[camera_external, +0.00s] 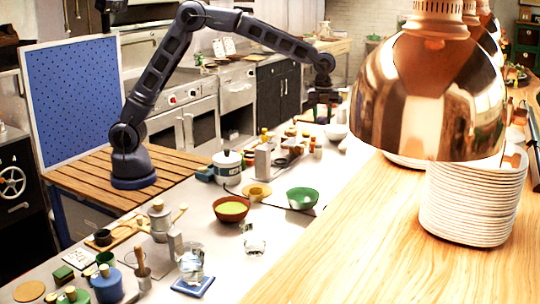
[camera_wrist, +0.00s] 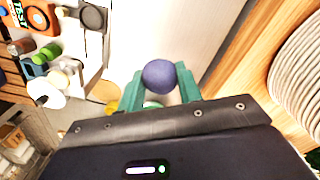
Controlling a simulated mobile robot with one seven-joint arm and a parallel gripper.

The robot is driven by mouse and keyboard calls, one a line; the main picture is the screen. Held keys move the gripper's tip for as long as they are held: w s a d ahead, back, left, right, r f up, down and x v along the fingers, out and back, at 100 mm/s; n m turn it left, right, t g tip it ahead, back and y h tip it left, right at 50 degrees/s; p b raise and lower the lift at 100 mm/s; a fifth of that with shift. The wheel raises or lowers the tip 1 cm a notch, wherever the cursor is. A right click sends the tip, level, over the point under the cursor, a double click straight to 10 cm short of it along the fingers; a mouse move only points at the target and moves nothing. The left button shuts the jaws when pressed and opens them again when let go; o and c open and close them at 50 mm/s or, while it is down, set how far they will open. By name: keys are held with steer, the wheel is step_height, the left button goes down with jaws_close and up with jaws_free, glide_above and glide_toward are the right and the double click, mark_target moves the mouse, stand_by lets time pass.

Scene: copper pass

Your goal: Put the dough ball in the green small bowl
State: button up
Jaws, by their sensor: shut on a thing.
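My gripper (camera_wrist: 162,88) is shut on a round bluish-purple ball, the dough ball (camera_wrist: 159,75), which sits between its two teal fingers in the wrist view. In the external view my gripper (camera_external: 322,105) hangs high over the far part of the white counter, and the ball cannot be made out there. The small green bowl (camera_external: 302,196) stands on the counter nearer the camera, apart from my gripper. In the wrist view a pale green patch shows behind the ball; I cannot tell whether it is the bowl.
A lidded pot (camera_external: 227,166) and several bottles are near. A copper lamp (camera_external: 430,95) and stacked plates (camera_external: 473,200) are at the right.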

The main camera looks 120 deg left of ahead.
steer(key=w+d+f+m, duration=0.2)
steer(key=d, duration=0.5)
steer(key=w+d+f+m, duration=0.1)
steer(key=w+d+m, duration=0.1)
steer(key=d, duration=0.5)
steer(key=m, duration=0.4)
glide_toward(303, 190)
steer(key=w+d+r, duration=0.2)
steer(key=d+r, duration=0.1)
steer(key=d, duration=0.2)
steer(key=shift+a+f, duration=0.15)
steer(key=shift+f, duration=2.55)
steer(key=shift+a+f, duration=0.1)
steer(key=shift+f, duration=2.55)
steer(key=o, duration=1.1)
steer(key=shift+c, duration=0.2)
steer(key=shift+r, duration=0.1)
step_height(303, 190, up, 7)
